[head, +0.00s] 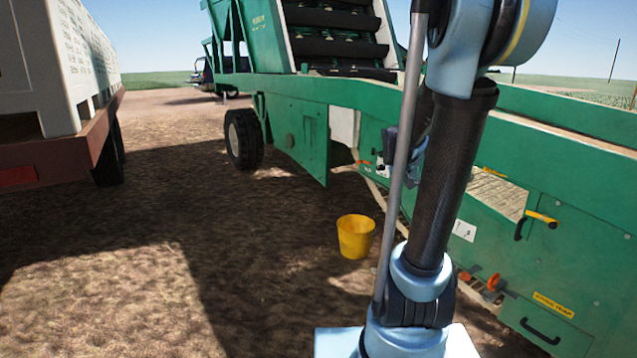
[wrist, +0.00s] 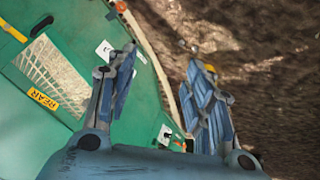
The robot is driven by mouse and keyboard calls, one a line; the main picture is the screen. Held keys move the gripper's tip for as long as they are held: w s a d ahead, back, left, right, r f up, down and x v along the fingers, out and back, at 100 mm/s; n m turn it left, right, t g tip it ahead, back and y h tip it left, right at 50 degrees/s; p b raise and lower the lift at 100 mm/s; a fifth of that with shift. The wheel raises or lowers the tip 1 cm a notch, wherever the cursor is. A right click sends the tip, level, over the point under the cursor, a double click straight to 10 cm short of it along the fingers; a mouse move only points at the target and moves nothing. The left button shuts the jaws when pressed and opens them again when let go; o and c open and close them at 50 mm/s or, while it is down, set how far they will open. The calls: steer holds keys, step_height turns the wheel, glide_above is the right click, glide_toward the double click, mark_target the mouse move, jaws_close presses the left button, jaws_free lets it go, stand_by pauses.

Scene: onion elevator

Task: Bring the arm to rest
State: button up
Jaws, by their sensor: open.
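My arm rises from the bottom middle of the head view and crosses in front of the green machine. My gripper (wrist: 160,95) shows in the wrist view with its two blue-grey fingers spread apart. Nothing is between them but the view of the machine's side and the ground beyond. The head view shows only part of the gripper, behind my dark arm link. The green onion elevator (head: 300,130) fills the middle and right of the head view; it also shows in the wrist view (wrist: 60,50).
A yellow bucket (head: 355,237) stands on the ground beside the elevator. A trailer with a pale crate (head: 60,60) stands at the left. A black wheel (head: 243,138) supports the elevator. Open dirt ground (head: 170,220) lies between trailer and elevator.

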steer(key=s+a+f+n+y, duration=0.1)
steer(key=s+a+f, duration=0.1)
steer(key=s, duration=0.6)
steer(key=s+a+f+n+g+y, duration=0.1)
steer(key=s+a+f, duration=0.2)
steer(key=s, duration=0.6)
steer(key=s+a+f+n+g+y, duration=0.1)
steer(key=s+a+f+y, duration=0.1)
steer(key=s+a, duration=0.4)
steer(key=s, duration=0.3)
steer(key=shift+a+f, duration=0.2)
steer(key=shift+f, duration=0.2)
steer(key=c, duration=0.3)
